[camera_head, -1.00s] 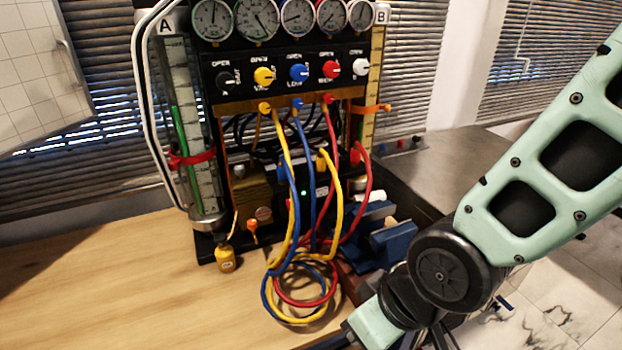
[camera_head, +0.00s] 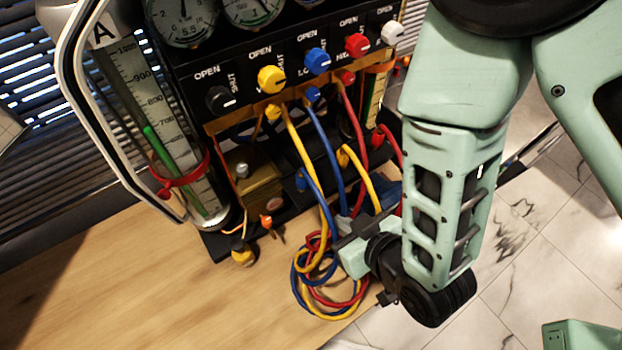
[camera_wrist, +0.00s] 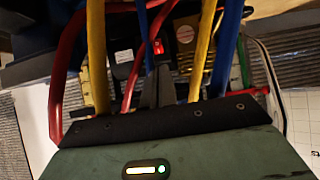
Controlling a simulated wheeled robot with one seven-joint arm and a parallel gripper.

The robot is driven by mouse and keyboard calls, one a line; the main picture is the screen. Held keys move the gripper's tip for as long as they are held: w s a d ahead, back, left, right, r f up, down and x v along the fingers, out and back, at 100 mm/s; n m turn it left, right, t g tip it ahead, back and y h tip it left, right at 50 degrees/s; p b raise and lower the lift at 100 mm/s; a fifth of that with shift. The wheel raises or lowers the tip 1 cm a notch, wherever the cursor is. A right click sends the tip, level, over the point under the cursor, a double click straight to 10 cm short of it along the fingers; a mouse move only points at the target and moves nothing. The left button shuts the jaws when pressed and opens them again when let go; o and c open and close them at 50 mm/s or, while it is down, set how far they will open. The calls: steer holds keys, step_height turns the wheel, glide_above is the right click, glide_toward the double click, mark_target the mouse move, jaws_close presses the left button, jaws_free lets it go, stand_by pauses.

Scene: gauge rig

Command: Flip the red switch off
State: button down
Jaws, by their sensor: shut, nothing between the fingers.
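The red switch (camera_wrist: 158,46) shows in the wrist view as a small lit red rocker in a dark housing, just beyond my fingertips. I cannot make out the switch in the head view, where hoses and my arm cover that part of the rig. My gripper (camera_wrist: 155,78) is shut and empty, pointing toward the switch between the hanging hoses. I cannot tell whether the fingertips touch the switch. In the head view my gripper (camera_head: 352,236) is low in front of the rig, partly behind my wrist.
Yellow (camera_head: 300,150), blue (camera_head: 328,145) and red (camera_head: 352,120) hoses hang close around my gripper and coil on the wooden table (camera_head: 130,290). Valve knobs (camera_head: 271,79) line the panel above. A glass tube (camera_head: 150,125) stands at left. The left table area is clear.

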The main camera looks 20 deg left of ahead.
stand_by(0.3)
steer(key=b+x, duration=0.4)
steer(key=b, duration=0.4)
steer(key=shift+w+a+f, duration=0.15)
steer(key=shift+f, duration=0.05)
steer(key=b, duration=0.6)
steer(key=shift+w+a+f, duration=0.1)
steer(key=shift+a+f, duration=0.05)
steer(key=shift+f, duration=0.1)
steer(key=p+x, duration=0.2)
steer(key=x, duration=0.7)
steer(key=shift+r, duration=0.15)
